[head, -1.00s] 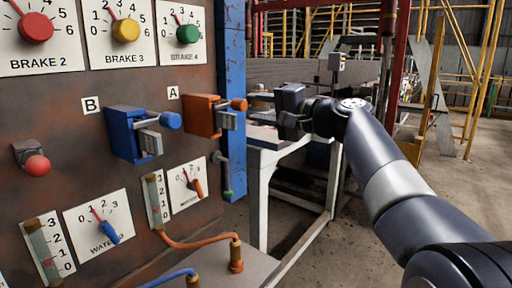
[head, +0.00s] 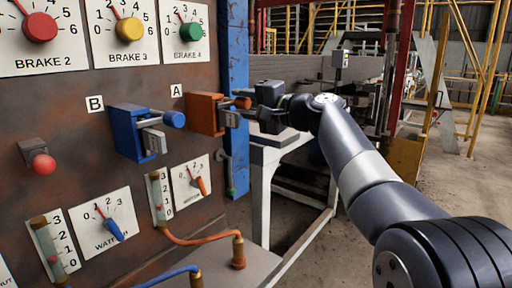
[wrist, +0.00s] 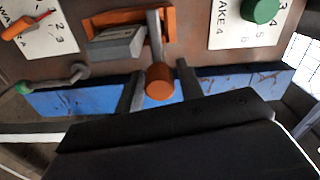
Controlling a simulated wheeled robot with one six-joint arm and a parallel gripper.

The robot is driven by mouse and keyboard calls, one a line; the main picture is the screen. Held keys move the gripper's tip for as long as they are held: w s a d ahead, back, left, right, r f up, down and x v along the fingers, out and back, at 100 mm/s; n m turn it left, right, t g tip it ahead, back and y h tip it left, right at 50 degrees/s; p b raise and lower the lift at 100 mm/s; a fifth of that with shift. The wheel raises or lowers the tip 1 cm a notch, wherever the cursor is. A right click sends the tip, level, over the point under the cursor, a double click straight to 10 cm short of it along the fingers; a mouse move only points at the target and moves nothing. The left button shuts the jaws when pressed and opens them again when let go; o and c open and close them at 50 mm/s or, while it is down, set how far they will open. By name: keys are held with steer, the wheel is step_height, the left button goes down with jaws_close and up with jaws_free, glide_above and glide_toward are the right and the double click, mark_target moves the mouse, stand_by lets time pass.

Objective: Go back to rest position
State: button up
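The panel (head: 70,110) fills the left of the head view. It carries an orange switch box A (head: 204,113) with an orange-tipped lever (head: 241,102), and a blue switch box B (head: 128,130) with a blue-tipped lever (head: 173,119). My gripper (head: 251,116) is at the right of switch A, close to its lever tip. In the wrist view, the gripper's two fingers (wrist: 160,85) stand apart on either side of the orange lever tip (wrist: 160,83), with narrow gaps. Whether they touch it is hard to tell.
Dials, including the green brake knob (head: 191,32), and gauges cover the panel. A blue post (head: 236,60) edges it. A white-framed table (head: 262,195) stands behind the arm. An orange hose (head: 190,240) runs low in front. Open floor lies at the right.

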steer(key=v, duration=1)
steer(key=x, duration=0.9)
steer(key=shift+w+a, duration=0.2)
steer(key=shift+a, duration=0.05)
steer(key=shift+w+a+r+p, duration=0.2)
steer(key=shift+r+p, duration=0.05)
steer(key=shift+p, duration=0.35)
steer(key=shift+s+d+m+p, duration=0.1)
steer(key=shift+m+p, duration=0.75)
steer(key=shift+m, duration=0.15)
steer(key=m+p, duration=0.6)
steer(key=shift+p, duration=0.3)
steer(key=m+p, duration=0.3)
steer(key=p, duration=0.2)
steer(key=shift+m, duration=0.3)
steer(key=shift+f+m+p, duration=0.2)
steer(key=shift+m+p, duration=0.6)
steer(key=shift+p, duration=0.1)
steer(key=shift+f, duration=0.1)
